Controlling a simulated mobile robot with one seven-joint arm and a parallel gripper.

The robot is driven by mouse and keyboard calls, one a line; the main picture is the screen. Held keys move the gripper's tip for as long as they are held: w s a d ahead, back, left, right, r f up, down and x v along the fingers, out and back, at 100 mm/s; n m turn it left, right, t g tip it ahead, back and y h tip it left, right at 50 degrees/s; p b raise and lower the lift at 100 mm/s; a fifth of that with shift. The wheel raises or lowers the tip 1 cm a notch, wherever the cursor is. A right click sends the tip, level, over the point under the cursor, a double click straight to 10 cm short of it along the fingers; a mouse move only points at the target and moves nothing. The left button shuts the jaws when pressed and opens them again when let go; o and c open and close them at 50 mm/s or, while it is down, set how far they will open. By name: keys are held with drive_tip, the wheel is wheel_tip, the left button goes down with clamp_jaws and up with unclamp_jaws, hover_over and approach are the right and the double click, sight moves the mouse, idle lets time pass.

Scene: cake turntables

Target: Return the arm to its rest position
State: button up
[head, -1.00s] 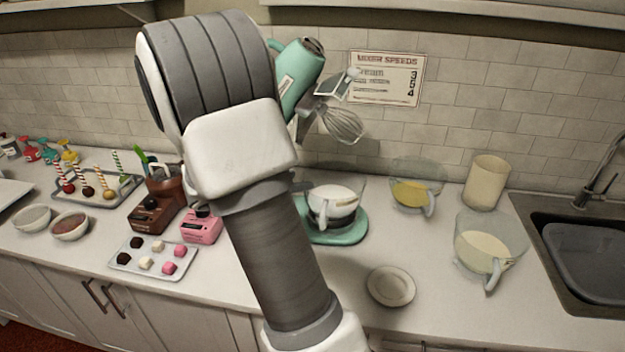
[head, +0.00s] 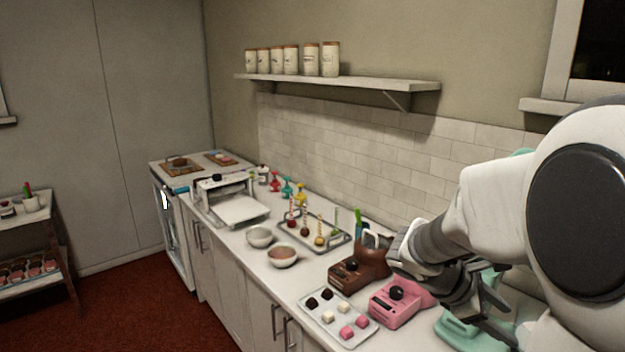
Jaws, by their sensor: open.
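My arm fills the right side of the head view. My gripper (head: 499,318) is at its end, low at the right, over the counter beside the pink machine (head: 398,301). Its dark fingers are spread apart, with nothing seen between them. The teal mixer (head: 462,331) is behind and around the fingers, mostly hidden by my arm. I cannot tell whether the fingers touch it.
A tray of coated cubes (head: 338,318), a brown machine (head: 357,273), two bowls (head: 282,256) and a cake-pop tray (head: 316,238) crowd the counter. A shelf with canisters (head: 340,84) hangs above. Red floor (head: 140,310) is clear at the left.

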drive_tip(key=s+a+r+m+t+y, duration=0.2)
drive_tip(key=s+a+m+y, duration=0.3)
drive_tip(key=a, duration=0.4)
drive_tip(key=s+a+r+m+t+y, duration=0.3)
drive_tip(key=s+a+m+y, duration=0.2)
drive_tip(key=s+a+m, duration=0.3)
drive_tip(key=shift+a+t, duration=0.3)
drive_tip(key=shift+a, duration=0.4)
drive_tip(key=shift+w, duration=0.1)
idle(0.4)
